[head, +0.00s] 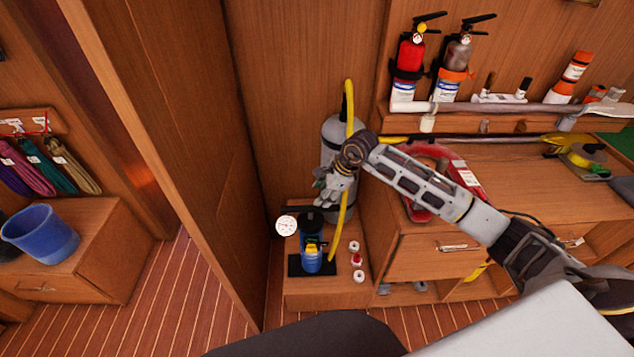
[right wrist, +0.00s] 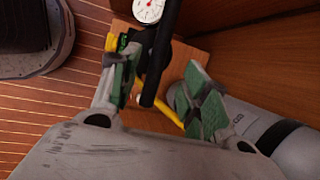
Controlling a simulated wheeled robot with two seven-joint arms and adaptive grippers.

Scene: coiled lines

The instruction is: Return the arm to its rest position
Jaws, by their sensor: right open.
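My right arm reaches in from the right in the head view. Its gripper (head: 328,192) is over the low wooden shelf, in front of the grey cylinder (head: 331,140). In the right wrist view the right gripper (right wrist: 163,88) has its two green-padded fingers apart. A black bar (right wrist: 163,50) of the pump shows between or just beyond them, and I cannot tell whether either finger touches it. The blue pump (head: 311,258) stands upright on a dark base, with a round white gauge (head: 286,225) beside it. My left gripper is not in view.
A yellow hose (head: 341,228) runs beside the cylinder and pump. Fire extinguishers (head: 410,62) hang on the back wall. A wooden partition (head: 190,130) stands left of the gripper.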

